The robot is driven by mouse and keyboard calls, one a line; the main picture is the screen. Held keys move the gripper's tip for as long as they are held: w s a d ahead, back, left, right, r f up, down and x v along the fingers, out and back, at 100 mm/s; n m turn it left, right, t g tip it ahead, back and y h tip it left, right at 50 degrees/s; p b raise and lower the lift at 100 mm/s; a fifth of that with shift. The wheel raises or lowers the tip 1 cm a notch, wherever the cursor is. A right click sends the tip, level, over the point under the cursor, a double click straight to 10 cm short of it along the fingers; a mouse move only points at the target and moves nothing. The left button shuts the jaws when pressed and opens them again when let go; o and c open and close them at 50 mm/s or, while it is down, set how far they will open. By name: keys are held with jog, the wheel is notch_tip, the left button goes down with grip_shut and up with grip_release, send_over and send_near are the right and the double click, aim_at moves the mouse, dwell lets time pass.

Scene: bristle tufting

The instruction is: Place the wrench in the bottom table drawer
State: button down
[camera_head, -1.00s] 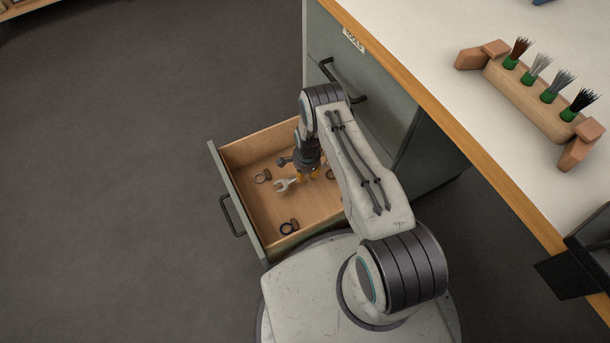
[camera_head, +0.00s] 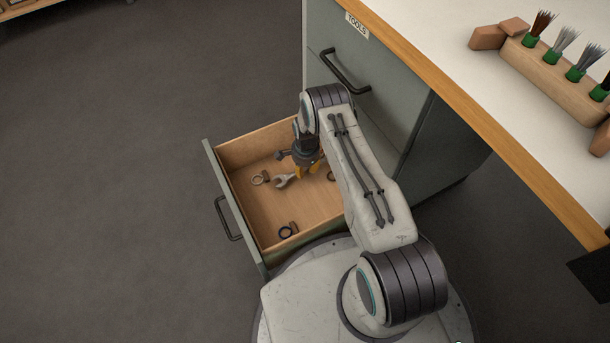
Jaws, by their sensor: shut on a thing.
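The bottom drawer (camera_head: 268,240) of the grey cabinet is pulled open, with a wooden inside and a dark handle on its front. My gripper (camera_head: 312,170) points down inside the drawer's outline, near its back right side. It is shut on the wrench (camera_head: 284,181), whose pale open-ended jaw sticks out to the left of the orange fingertips. The rest of the wrench is hidden by the gripper and arm. I cannot tell whether the wrench touches the drawer floor.
Small ring-like items lie in the drawer, at the left (camera_head: 261,178) and at the front (camera_head: 287,231). A closed upper drawer (camera_head: 335,95) with a handle is above. A wooden holder with brushes (camera_head: 555,80) stands on the white tabletop (camera_head: 450,50). The floor at left is clear.

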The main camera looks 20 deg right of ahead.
jog(key=shift+f+b, duration=0.8)
jog(key=shift+b, duration=0.1)
jog(key=shift+r, duration=0.1)
jog(key=c, duration=1)
grip_release()
jog(key=shift+c, duration=0.2)
jog(key=shift+r, duration=0.1)
jog(key=r+p, duration=0.7)
jog(key=p, duration=0.2)
jog(key=shift+s+r, duration=0.15)
jog(key=shift+s, duration=0.05)
jog(key=shift+s, duration=0.15)
